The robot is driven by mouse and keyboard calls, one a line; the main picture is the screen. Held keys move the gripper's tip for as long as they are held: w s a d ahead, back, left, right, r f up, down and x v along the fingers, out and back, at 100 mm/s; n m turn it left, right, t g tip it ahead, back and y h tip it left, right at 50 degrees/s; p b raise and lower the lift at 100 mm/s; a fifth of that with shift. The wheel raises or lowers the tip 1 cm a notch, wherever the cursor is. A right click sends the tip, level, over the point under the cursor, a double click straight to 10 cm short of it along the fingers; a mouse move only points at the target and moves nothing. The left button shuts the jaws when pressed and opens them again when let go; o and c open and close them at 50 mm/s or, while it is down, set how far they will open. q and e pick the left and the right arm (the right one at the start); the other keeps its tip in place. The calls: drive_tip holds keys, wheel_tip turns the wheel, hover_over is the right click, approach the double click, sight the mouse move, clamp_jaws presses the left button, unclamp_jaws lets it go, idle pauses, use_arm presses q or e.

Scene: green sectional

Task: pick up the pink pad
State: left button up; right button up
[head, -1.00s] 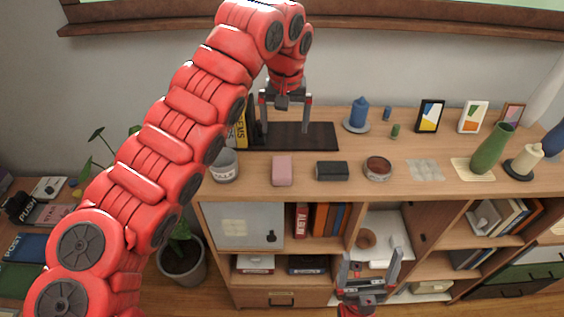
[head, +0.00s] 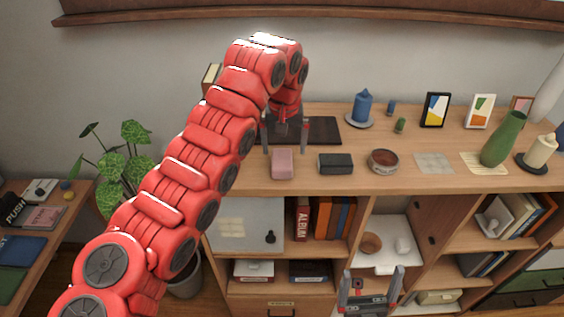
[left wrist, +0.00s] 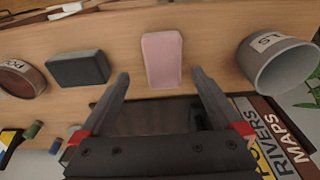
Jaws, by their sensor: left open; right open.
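The pink pad (head: 282,163) lies on the top of the wooden shelf unit, near its front edge. In the left wrist view the pink pad (left wrist: 161,59) lies flat just beyond my fingertips, roughly centred between them. My left gripper (head: 285,152) is open and empty, low over the shelf top at the back side of the pad; its open fingers also show in the left wrist view (left wrist: 160,82). I cannot tell the exact height of the fingertips. My right gripper (head: 371,278) is open and empty, in front of the lower shelves.
A black block (head: 336,163) lies right of the pad, then a round labelled tin (head: 384,161). A dark tray (head: 325,130) lies behind. In the left wrist view a grey cup (left wrist: 277,64) and upright books (left wrist: 270,140) stand on the right.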

sight(282, 159)
use_arm(q)
drive_tip(key=f+p, duration=0.1)
drive_tip(key=f, duration=0.1)
drive_tip(key=f+p, duration=0.1)
drive_tip(key=shift+w+a+f+p, duration=0.25)
drive_tip(key=shift+w+a+p, duration=0.05)
drive_tip(key=shift+w+p, duration=0.1)
drive_tip(key=shift+w+f, duration=0.15)
drive_tip(key=shift+f, duration=0.3)
drive_tip(key=c, duration=1.5)
drive_tip(key=shift+r, duration=0.15)
